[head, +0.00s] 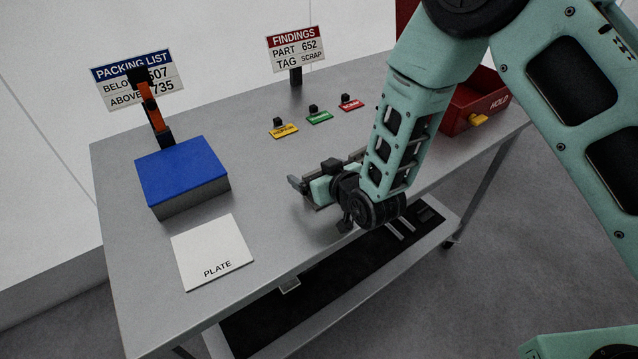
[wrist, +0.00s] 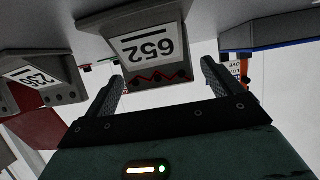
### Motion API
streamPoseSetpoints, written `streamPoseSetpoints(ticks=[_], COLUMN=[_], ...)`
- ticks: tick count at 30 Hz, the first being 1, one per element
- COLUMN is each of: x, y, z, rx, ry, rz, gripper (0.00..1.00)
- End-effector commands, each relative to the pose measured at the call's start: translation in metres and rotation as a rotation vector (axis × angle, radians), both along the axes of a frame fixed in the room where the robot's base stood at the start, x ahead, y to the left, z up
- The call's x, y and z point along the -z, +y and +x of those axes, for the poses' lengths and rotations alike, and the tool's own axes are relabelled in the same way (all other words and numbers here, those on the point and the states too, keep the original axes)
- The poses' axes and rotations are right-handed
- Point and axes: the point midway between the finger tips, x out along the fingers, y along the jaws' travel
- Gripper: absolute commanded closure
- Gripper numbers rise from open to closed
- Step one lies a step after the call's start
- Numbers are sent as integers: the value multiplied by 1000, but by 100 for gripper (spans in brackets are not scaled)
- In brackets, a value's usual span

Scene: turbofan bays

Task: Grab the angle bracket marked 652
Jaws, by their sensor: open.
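The angle bracket marked 652 (wrist: 150,48) shows at the top centre of the wrist view, its number upside down. It is grey with a white label, and a darker face with holes and a red zigzag line. My gripper (wrist: 162,72) is open and empty, with the bracket just ahead, between the lines of its two fingers; I cannot tell the exact gap. In the head view my gripper (head: 312,192) is low over the middle of the table, and my arm largely hides what lies beyond it. A second bracket, with a number like 236 (wrist: 32,78), stands to the left.
On the table (head: 240,125) are a blue-topped box (head: 182,170), a white plate (head: 212,252) and yellow, green and red tags (head: 320,117). A findings sign (head: 296,48) reads part 652, tag scrap. A packing list sign (head: 138,80) and red hold bin (head: 475,105) stand farther off.

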Motion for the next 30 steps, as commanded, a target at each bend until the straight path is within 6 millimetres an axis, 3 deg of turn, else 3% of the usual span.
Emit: streamPoseSetpoints(ticks=[5,9,11,23,30], x=[0,0,0,-6,-36], y=[0,0,0,0,0], z=[0,0,0,0,1], rx=[0,0,0,0,0], ry=[0,0,0,-3,-6], rz=[0,0,0,2,4], gripper=[12,51,63,62,62])
